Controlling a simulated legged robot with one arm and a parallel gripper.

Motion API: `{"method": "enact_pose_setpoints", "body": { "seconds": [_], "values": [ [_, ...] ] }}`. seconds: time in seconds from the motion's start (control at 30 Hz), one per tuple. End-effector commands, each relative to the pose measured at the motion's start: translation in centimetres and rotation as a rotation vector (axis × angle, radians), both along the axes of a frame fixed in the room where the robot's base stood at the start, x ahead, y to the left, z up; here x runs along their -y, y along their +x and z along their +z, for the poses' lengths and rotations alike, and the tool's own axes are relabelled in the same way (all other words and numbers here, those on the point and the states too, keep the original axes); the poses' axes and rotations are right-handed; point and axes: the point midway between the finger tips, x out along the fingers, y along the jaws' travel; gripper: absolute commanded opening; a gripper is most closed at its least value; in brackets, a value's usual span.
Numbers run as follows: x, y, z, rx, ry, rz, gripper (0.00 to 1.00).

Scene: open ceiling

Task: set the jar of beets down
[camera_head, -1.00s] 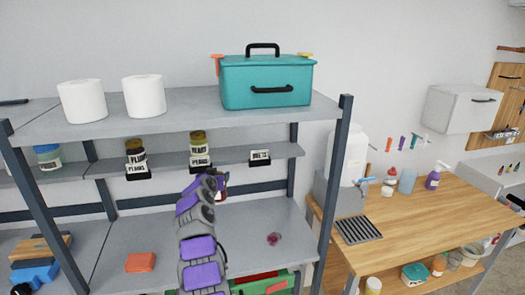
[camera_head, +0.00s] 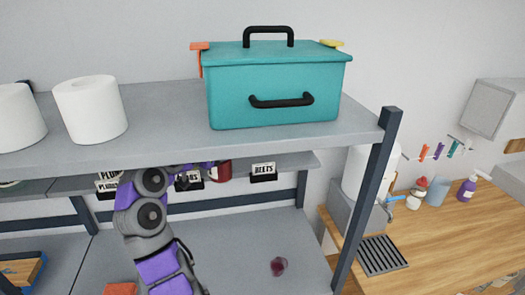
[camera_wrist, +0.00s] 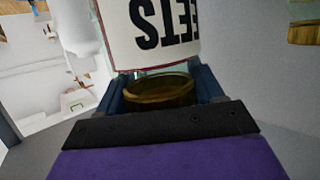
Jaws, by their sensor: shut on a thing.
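The jar of beets (camera_head: 221,171) shows dark red in the head view, just under the upper shelf and left of the black holder labelled BEETS (camera_head: 263,172). No jar stands at that holder. My gripper (camera_head: 207,166) is shut on the jar. In the wrist view the jar's white label (camera_wrist: 160,30) reads upside down, and its gold lid (camera_wrist: 160,90) lies between the blue fingers of my gripper (camera_wrist: 160,85). I cannot tell whether the jar's base touches the ledge.
The narrow ledge (camera_head: 235,197) also bears the PEARS (camera_head: 188,181) and PLUMS (camera_head: 107,187) holders, partly hidden. The upper shelf (camera_head: 160,130) hangs close above, bearing a teal box (camera_head: 275,90) and paper rolls (camera_head: 90,108). A dark red lump (camera_head: 279,267) lies on the lower shelf.

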Motion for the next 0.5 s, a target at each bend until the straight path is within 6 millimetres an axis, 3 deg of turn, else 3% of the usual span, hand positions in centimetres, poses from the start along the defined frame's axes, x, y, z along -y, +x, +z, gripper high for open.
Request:
{"method": "enact_pose_setpoints", "body": {
  "seconds": [0.17,0.5],
  "values": [
    [0.8,0.2,0.4,0.002,0.002,-0.011,0.12],
    [3.6,5.1,0.4,0.002,-0.001,-0.013,0.12]
  ]
}}
